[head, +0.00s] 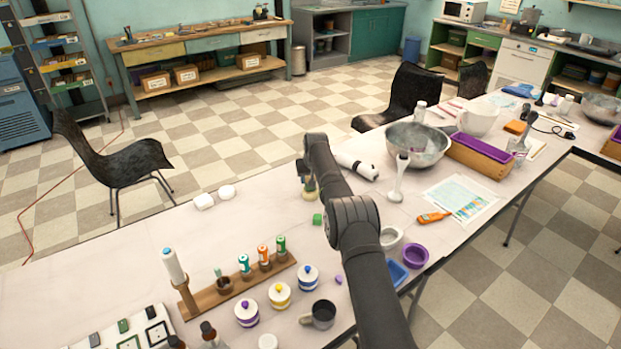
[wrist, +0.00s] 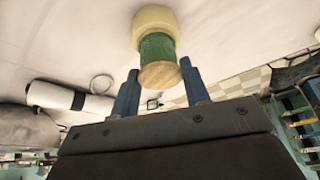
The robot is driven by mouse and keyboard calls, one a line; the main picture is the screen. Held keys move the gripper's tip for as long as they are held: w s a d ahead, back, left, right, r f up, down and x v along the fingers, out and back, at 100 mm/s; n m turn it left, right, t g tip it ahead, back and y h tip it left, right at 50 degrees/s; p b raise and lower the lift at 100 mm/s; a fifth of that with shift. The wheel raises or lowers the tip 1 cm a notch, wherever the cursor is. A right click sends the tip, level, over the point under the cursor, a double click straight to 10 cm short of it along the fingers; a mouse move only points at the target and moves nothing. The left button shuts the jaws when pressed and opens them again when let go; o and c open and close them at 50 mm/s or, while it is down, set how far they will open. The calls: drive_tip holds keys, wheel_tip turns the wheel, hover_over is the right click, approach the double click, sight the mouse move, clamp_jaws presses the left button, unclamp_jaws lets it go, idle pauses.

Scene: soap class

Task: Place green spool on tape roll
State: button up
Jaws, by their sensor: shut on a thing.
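The green spool (wrist: 157,47), wound in green with a pale wooden end, is between the fingers of my gripper (wrist: 159,72) in the wrist view. My gripper is shut on it. The cream tape roll (wrist: 153,22) lies directly beyond the spool's far end, on the table. Spool and roll overlap in this view, so I cannot tell whether they touch. My arm partly hides the spool there.
A white cylinder with black parts (head: 357,165) lies to the right. A wooden rack (head: 236,287) with small bottles, lidded jars and a dark mug (head: 319,315) stand nearer. The table left of my gripper is mostly clear.

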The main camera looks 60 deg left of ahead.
drive_tip(key=o, duration=1)
drive_tip(key=shift+f, duration=0.1)
drive_tip(key=shift+c, duration=0.2)
drive_tip(key=shift+d+r, duration=0.15)
drive_tip(key=shift+r, duration=0.55)
drive_tip(key=v, duration=1.1)
drive_tip(key=shift+f, duration=0.1)
drive_tip(key=x, duration=1.2)
drive_tip(key=shift+s+f, duration=0.1)
